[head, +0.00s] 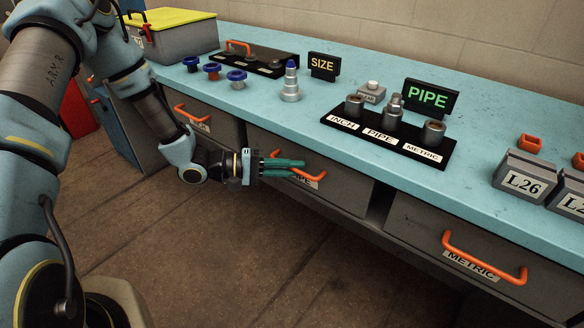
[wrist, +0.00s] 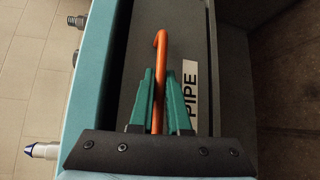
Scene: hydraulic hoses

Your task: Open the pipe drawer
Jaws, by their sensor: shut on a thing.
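The pipe drawer (head: 345,188) is the middle grey drawer under the blue bench top. Its front looks about flush with the bench front in the head view. Its orange handle (head: 312,178) runs across the front, over a white label partly hidden by my fingers. My gripper (head: 300,168) has green fingers and reaches the handle from the left. In the wrist view the two green fingers (wrist: 163,95) stand on either side of the orange handle (wrist: 160,55), shut on it. The label reading PIPE (wrist: 190,90) shows beside the right finger.
A drawer with an orange handle (head: 192,117) is at left, and the METRIC drawer (head: 440,245) at right. On the bench stand a black tray of fittings (head: 435,157), a PIPE sign (head: 430,97), a SIZE sign (head: 323,66) and L26 block (head: 524,183). The floor in front is clear.

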